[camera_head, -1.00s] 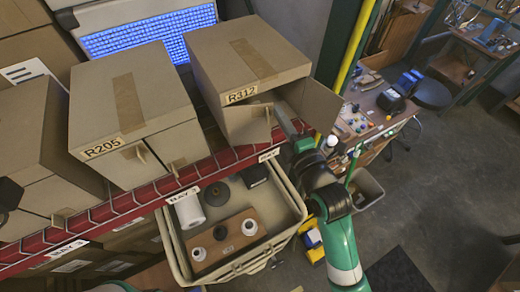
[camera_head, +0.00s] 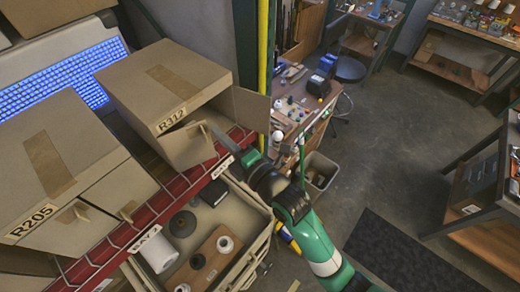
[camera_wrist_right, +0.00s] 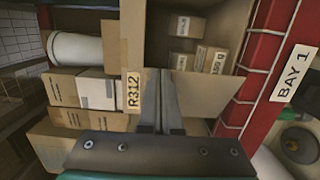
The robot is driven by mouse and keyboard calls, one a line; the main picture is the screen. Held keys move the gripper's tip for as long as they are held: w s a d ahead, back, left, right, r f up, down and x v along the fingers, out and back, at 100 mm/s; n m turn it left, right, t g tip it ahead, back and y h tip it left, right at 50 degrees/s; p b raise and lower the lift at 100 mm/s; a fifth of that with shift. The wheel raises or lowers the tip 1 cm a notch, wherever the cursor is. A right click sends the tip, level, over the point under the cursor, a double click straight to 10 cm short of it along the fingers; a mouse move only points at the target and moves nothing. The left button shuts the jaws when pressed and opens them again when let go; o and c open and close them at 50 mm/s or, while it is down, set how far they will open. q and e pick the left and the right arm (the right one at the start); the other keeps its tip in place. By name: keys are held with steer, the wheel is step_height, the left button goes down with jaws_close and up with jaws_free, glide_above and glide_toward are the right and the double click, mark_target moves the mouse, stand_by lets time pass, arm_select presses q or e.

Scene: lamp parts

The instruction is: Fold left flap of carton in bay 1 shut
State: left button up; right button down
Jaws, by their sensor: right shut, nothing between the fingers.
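The carton marked R312 (camera_head: 165,80) stands on the red-edged shelf, and the wrist view shows the BAY 1 label (camera_wrist_right: 295,73) beside it. Its left flap (camera_head: 188,147) is swung partly across the front opening; it also shows in the right wrist view (camera_wrist_right: 212,93). Its right flap (camera_head: 251,110) stands open outward. My right gripper (camera_head: 218,136) is shut and empty at the carton front, close to the left flap's free edge. In the right wrist view its fingers (camera_wrist_right: 160,85) overlap the flap; contact cannot be told. My left gripper is not in view.
Small boxes (camera_wrist_right: 190,55) lie inside the carton. Carton R205 (camera_head: 60,160) stands to the left on the shelf. A tote (camera_head: 238,262) with lamp parts is below the shelf edge. A yellow post (camera_head: 263,60) rises right of the carton.

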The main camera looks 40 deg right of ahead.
steer(key=s+d+b, duration=0.2)
steer(key=s+d, duration=0.4)
steer(key=s, duration=0.3)
steer(key=shift+s, duration=0.15)
steer(key=shift+d, duration=0.1)
